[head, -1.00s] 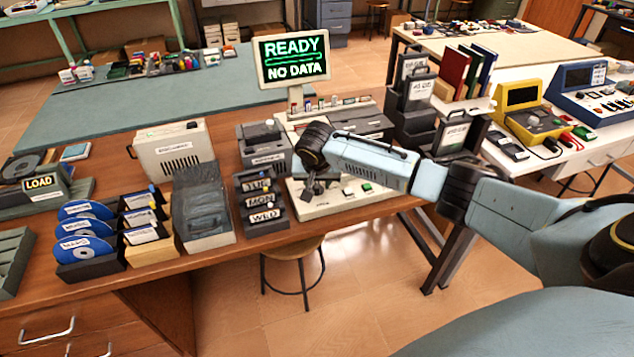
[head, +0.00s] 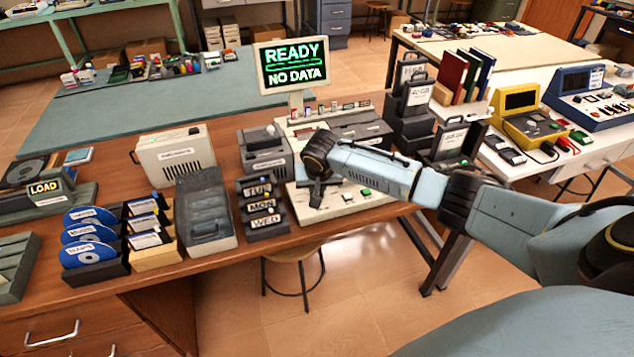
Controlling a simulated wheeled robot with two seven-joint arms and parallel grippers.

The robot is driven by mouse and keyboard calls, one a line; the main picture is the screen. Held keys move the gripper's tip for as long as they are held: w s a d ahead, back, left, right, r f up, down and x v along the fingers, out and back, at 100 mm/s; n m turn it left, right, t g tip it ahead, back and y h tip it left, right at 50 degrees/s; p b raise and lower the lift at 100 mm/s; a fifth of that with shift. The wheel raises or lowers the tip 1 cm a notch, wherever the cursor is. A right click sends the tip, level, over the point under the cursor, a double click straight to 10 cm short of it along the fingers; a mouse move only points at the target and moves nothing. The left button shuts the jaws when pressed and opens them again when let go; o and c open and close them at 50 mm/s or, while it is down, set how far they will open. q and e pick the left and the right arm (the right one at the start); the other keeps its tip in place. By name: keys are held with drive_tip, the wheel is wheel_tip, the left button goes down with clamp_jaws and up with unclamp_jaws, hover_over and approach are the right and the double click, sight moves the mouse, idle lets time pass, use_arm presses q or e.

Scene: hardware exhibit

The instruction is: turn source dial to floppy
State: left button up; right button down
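The beige console (head: 385,203) stands at the front edge of the wooden desk. Its monitor (head: 292,65) reads "READY / NO DATA" in green. A green button (head: 366,193) and a small light knob show on the console's sloped panel. I cannot make out the source dial; my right wrist and gripper cover the panel's left part. My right gripper (head: 317,198) points down at that part, low over the panel. It is small and dark, so I cannot tell its opening or whether it touches anything. My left gripper is not in view.
A TUE/MON/WED holder (head: 262,206), a grey lidded box (head: 205,210) and a rack of blue discs (head: 90,240) stand left of the console. Dark file holders (head: 417,100) stand to its right. A stool (head: 292,254) is below the desk edge.

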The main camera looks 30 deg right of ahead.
drive_tip(key=n+p, duration=0.2)
drive_tip(key=shift+r+n+y, duration=0.15)
drive_tip(key=shift+n+y, duration=0.15)
drive_tip(key=shift+y, duration=0.1)
drive_tip(key=shift+d+n+y+p, duration=0.15)
drive_tip(key=shift+n+y+p, duration=0.3)
drive_tip(key=shift+n, duration=0.35)
drive_tip(key=shift+n+y, duration=0.25)
drive_tip(key=shift+n, duration=0.75)
drive_tip(key=shift+d+f+n+y, duration=0.15)
drive_tip(key=shift+n+y, duration=0.25)
drive_tip(key=shift+n, duration=0.5)
drive_tip(key=shift+f+n+y+b, duration=0.1)
drive_tip(key=shift+n+y+b, duration=0.2)
drive_tip(key=shift+n+b, duration=0.4)
drive_tip(key=shift+w+n+g+y+b, duration=0.1)
drive_tip(key=shift+n+g+y+b, duration=0.2)
drive_tip(key=shift+n+b, duration=0.65)
drive_tip(key=shift+n+g+y+b, duration=0.2)
drive_tip(key=shift+n+y+b, duration=0.25)
drive_tip(key=shift+n, duration=0.9)
